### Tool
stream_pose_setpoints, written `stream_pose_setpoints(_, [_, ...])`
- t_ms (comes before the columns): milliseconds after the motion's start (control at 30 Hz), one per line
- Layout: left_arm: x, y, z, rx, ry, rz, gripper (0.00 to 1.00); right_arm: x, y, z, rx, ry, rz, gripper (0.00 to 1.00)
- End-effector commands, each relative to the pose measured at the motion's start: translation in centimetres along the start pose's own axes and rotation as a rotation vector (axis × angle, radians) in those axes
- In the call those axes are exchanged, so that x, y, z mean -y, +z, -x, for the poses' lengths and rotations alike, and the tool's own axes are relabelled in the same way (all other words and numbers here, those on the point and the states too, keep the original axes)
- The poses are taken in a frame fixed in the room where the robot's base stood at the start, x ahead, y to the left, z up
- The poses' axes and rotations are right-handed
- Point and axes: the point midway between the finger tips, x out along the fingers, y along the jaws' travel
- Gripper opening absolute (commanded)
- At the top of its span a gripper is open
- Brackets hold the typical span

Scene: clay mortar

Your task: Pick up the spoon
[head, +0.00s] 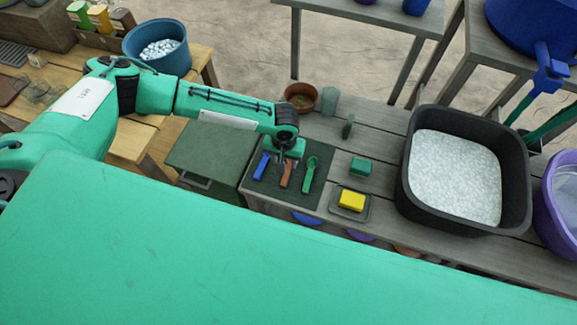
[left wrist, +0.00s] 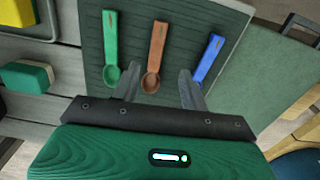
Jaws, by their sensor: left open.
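Three spoons lie side by side on a dark green mat (head: 263,189): a blue spoon (head: 261,166), a brown spoon (head: 286,175) and a green spoon (head: 309,176). The left wrist view shows the green spoon (left wrist: 111,45), the brown spoon (left wrist: 154,55) and the blue spoon (left wrist: 208,58). My left gripper (left wrist: 158,82) is open and empty above the mat. Its fingers lie to either side of the brown spoon's bowl in that view, with the blue spoon just beyond one finger. In the head view the left gripper (head: 284,158) partly covers the brown spoon. My right gripper is not in view.
Right of the mat are a green block (head: 361,166), a yellow block (head: 351,200) on a small tray, and a black tub (head: 407,190) of white pellets. A terracotta bowl (head: 300,97) and small green pieces stand behind. A green board (head: 212,153) lies left.

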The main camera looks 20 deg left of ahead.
Motion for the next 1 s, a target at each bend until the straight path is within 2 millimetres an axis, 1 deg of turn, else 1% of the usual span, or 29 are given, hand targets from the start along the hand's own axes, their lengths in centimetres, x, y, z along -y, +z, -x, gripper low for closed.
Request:
stream_pose_setpoints(100, [0.0, 0.0, -1.1, 0.0, -0.001, -0.001, 0.45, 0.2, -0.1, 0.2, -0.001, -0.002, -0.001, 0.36])
stream_pose_setpoints(267, [-0.2, 0.0, -1.9, -0.001, 0.0, -0.002, 0.45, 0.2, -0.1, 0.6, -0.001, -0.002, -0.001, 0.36])
stream_pose_setpoints(467, [-0.7, 0.2, -4.4, -0.002, -0.001, -0.004, 0.45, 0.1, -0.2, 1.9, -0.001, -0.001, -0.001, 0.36])
stream_pose_setpoints(500, [-0.7, 0.2, -5.1, -0.001, -0.001, -0.003, 0.45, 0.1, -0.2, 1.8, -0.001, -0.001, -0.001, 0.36])
stream_pose_setpoints(600, [-0.6, 0.2, -6.1, -0.001, -0.001, -0.002, 0.45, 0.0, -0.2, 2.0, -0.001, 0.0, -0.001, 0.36])
stream_pose_setpoints(733, [-0.7, 0.1, -6.7, -0.002, 0.001, -0.002, 0.45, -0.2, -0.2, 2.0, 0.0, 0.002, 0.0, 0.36])
stream_pose_setpoints(933, [-0.6, 0.1, -6.7, -0.002, 0.001, -0.002, 0.45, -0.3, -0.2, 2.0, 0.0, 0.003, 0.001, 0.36])
stream_pose_setpoints(1000, [-0.6, 0.1, -6.7, -0.002, 0.001, -0.002, 0.31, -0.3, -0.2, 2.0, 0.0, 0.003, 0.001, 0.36])
